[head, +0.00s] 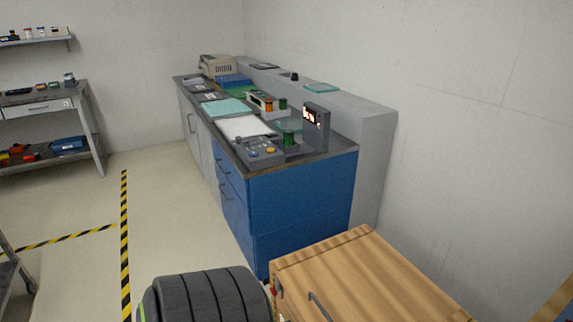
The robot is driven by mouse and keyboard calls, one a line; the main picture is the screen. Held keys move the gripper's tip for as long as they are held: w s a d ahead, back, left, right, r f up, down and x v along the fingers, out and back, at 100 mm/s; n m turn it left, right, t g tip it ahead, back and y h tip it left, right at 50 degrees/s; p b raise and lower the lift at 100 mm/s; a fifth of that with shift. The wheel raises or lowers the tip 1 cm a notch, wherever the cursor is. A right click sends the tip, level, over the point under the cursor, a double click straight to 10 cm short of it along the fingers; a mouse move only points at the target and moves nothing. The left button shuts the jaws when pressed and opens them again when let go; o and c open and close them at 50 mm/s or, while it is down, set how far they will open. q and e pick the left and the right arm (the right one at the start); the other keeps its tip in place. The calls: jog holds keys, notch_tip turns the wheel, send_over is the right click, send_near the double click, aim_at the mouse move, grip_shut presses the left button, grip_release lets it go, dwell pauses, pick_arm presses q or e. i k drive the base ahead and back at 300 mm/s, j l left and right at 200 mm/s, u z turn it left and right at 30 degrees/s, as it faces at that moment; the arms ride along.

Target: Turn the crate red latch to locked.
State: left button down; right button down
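A wooden crate (375,280) stands at the bottom right in the head view, cut off by the lower edge. A dark curved handle (322,305) shows on it. A small red part (274,293), likely the red latch, shows at the crate's left edge. It is too small and too cut off to tell whether it is locked. Neither of my grippers is in view.
A dark grey ribbed rounded object (205,298) is close to the crate's left side. A blue bench (300,200) with instruments stands behind the crate, against the wall. A shelf unit (45,104) is at the far left. Striped tape (124,230) marks open floor.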

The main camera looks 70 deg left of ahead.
aim_at(274, 291)
jog(key=u, duration=0.45)
jog(key=j+u, duration=0.1)
jog(key=u, duration=0.75)
jog(key=j+u, duration=0.1)
jog(key=u, duration=0.3)
jog(key=i+u, duration=0.1)
jog(key=u, duration=0.35)
jog(key=i+j+z, duration=0.1)
jog(key=j+z, duration=0.25)
jog(key=j, duration=0.2)
jog(key=j+z, duration=0.4)
jog(key=j, duration=0.2)
